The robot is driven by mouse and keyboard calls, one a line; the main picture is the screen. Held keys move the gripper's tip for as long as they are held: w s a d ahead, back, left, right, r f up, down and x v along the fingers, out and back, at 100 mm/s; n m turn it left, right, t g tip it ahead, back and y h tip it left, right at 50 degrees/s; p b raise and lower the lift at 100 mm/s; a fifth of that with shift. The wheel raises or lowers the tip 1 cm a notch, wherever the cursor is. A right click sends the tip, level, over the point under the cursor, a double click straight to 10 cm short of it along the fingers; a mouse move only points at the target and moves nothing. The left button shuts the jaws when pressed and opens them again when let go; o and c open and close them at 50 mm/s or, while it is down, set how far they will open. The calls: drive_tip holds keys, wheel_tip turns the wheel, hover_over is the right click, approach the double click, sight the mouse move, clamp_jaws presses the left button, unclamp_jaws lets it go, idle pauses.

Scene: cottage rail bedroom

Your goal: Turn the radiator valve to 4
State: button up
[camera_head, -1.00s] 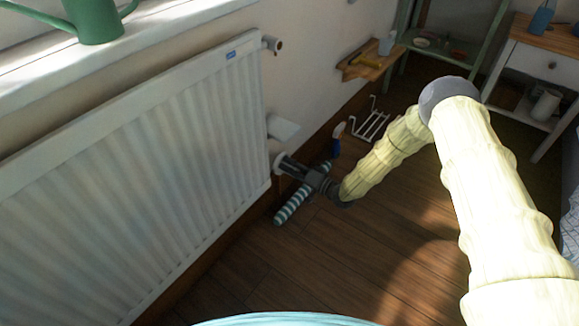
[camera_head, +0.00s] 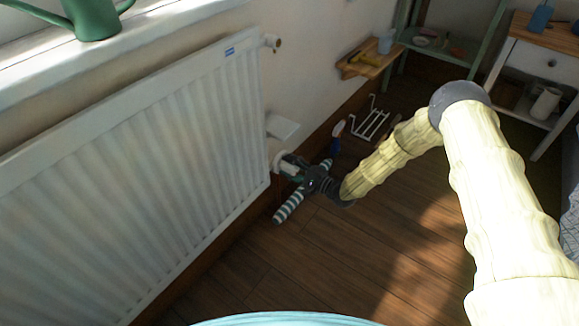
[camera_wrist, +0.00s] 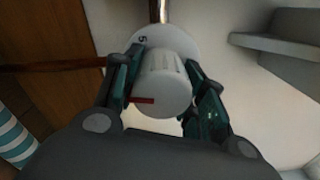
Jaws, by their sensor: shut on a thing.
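The white radiator valve (camera_wrist: 164,82) is in the middle of the wrist view, a ribbed round knob with a red mark on its side. A dial plate behind it shows the number 5 at upper left; the other numbers are hidden or unreadable. My gripper (camera_wrist: 160,95) is shut on the valve, one finger on each side. In the head view my gripper (camera_head: 292,166) reaches the valve at the lower right end of the white radiator (camera_head: 140,160). The valve is mostly hidden there by the fingers.
A white wire rack (camera_head: 371,124) and a blue-handled item (camera_head: 337,130) lie by the wall. A small white shelf (camera_head: 283,127) juts out above the valve.

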drive_tip(key=shift+w+d+m, duration=0.1)
drive_tip(key=shift+d+m, duration=0.1)
drive_tip(key=shift+m, duration=0.9)
drive_tip(key=o, duration=1)
drive_tip(key=shift+o, duration=0.2)
drive_tip(key=shift+a, duration=0.1)
drive_tip(key=v, duration=1.2)
